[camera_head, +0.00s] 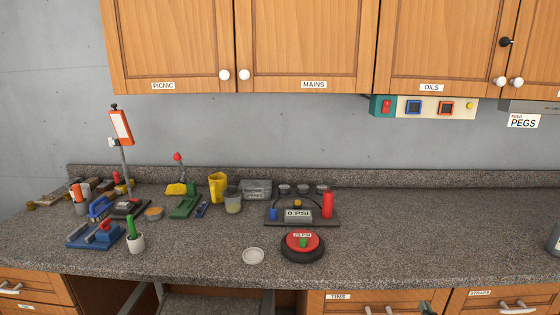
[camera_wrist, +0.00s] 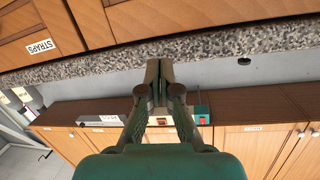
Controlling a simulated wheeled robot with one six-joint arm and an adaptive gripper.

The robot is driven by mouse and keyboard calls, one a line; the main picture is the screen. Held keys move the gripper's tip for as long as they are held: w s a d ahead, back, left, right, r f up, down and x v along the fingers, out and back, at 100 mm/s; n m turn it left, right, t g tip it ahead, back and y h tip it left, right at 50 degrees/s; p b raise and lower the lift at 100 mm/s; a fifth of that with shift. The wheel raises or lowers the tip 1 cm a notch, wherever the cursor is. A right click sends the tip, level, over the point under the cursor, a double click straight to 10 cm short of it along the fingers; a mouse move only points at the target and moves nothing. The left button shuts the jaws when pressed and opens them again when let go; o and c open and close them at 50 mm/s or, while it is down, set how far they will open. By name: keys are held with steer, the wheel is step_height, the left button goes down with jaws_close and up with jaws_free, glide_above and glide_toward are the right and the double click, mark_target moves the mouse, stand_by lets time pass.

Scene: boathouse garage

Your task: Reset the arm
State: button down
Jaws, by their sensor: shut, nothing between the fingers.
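My gripper (camera_wrist: 158,78) shows in the wrist view with its two fingers together and nothing between them. Its green body fills the bottom middle of that view. The fingertips overlap the speckled counter edge in the picture; I cannot tell the gap between them. I cannot make out my arm clearly in the head view.
The speckled counter (camera_head: 400,250) holds a gauge stand (camera_head: 300,214), a round black-and-red device (camera_head: 303,246), a white dish (camera_head: 253,256) and cluttered tools at left. Its right half is mostly clear. Wall cabinets (camera_head: 300,45) hang above, with a switch panel (camera_head: 435,107) beneath.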

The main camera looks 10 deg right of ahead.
steer(key=s+a+f+n+y, duration=0.1)
steer(key=s+a+f, duration=0.4)
steer(key=s+a, duration=0.55)
steer(key=s+a+f+n+y, duration=0.1)
steer(key=s+a+f, duration=0.4)
steer(key=s+a, duration=0.6)
steer(key=s+a+r+n+y, duration=0.1)
steer(key=s+a+r, duration=0.1)
steer(key=s, duration=0.6)
steer(key=s+a+r+n+y, duration=0.1)
steer(key=s+a+r, duration=0.2)
steer(key=s, duration=0.6)
steer(key=s+a+r+n+y, duration=0.1)
steer(key=s+a+r, duration=0.2)
steer(key=s+r, duration=0.3)
steer(key=shift+s+a+n+g, duration=0.2)
steer(key=shift+s+n+g, duration=0.1)
steer(key=shift+s, duration=0.95)
